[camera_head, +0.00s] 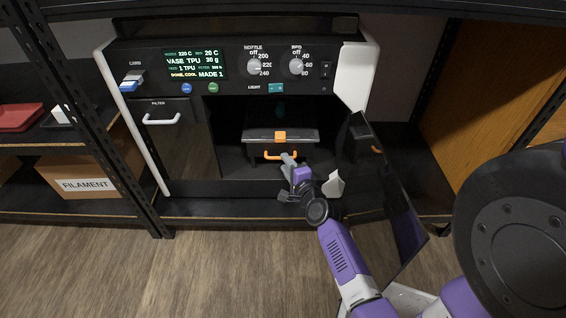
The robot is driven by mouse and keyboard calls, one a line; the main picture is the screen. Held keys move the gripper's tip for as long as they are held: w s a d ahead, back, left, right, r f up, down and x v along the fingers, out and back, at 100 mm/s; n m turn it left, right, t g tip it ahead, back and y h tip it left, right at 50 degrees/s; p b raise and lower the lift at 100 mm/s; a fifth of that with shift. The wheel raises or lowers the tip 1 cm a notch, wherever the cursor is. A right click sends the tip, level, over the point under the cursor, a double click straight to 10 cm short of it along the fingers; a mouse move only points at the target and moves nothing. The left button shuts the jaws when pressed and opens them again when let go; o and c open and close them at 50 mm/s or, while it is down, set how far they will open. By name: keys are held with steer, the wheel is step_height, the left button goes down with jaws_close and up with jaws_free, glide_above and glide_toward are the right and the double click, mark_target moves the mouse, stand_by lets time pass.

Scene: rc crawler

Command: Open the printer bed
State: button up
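The printer (230,100) is a large black and white machine on a shelf, with its dark glass door (392,205) swung open to the right. Inside its chamber is the dark printer bed (262,122), with an orange clip (281,136) at its front edge and an orange handle (268,154) below. My gripper (289,163) reaches into the opening from the front, right at the orange handle, and covers part of it. Its fingers are small and partly hidden by the wrist, so I cannot tell whether they close on the handle.
A filter panel with a white handle (161,120) is left of the chamber. A cardboard box labelled FILAMENT (85,186) and a red tray (20,117) sit on shelves at the left. A black shelf post (110,150) stands before them. The open door is close beside my arm.

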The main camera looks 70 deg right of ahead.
steer(key=shift+x, duration=1.6)
steer(key=shift+c, duration=0.2)
jaws_close()
